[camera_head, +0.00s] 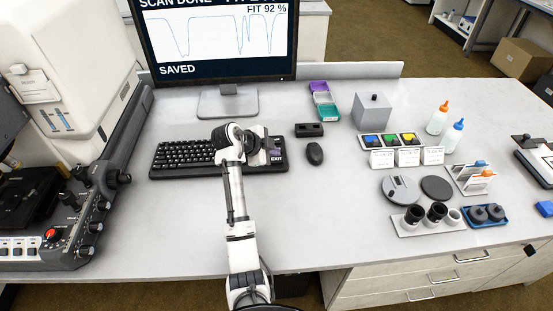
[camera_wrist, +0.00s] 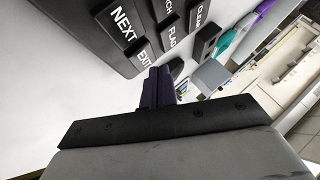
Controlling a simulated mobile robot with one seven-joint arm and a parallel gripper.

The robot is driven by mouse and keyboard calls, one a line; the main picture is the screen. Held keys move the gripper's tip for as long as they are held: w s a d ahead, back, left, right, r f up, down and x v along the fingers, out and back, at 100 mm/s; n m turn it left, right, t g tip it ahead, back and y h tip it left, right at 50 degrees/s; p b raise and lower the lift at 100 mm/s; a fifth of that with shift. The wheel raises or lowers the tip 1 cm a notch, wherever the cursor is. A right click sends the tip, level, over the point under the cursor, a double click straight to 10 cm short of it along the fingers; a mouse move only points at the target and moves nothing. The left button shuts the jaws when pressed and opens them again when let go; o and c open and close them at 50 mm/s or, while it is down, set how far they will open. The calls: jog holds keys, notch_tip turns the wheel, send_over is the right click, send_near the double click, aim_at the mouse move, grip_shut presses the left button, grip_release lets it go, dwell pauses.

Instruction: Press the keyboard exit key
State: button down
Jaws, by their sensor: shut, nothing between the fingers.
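The black keyboard (camera_head: 185,156) lies on the bench below the monitor. Its EXIT key (camera_head: 277,159) is at the lower right end, partly beside my gripper (camera_head: 266,153). In the wrist view the EXIT key (camera_wrist: 145,59) shows beside the NEXT, FLAG and CLEAR keys, and my gripper (camera_wrist: 158,86) shows as closed dark fingers just beside the EXIT label. The fingers are shut and empty. They hide part of the key area, and I cannot tell whether the tips touch the key.
The monitor (camera_head: 217,38) reads SCAN DONE, FIT 92 % and SAVED. A black mouse (camera_head: 315,153) and a small dark block (camera_head: 309,130) sit right of the keyboard. The microscope control base (camera_head: 75,225) stands at left. Bench in front of the mouse is clear.

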aim_at(274, 161)
jog(key=shift+f+b, duration=0.4)
jog(key=shift+f+b, duration=0.35)
jog(key=shift+f, duration=0.05)
dwell(0.4)
jog(key=shift+r, duration=0.1)
dwell(0.4)
jog(key=shift+r+p, duration=0.45)
jog(key=shift+r, duration=0.25)
jog(key=shift+r, duration=0.1)
jog(key=shift+r+p, duration=1.45)
jog(key=shift+r, duration=1)
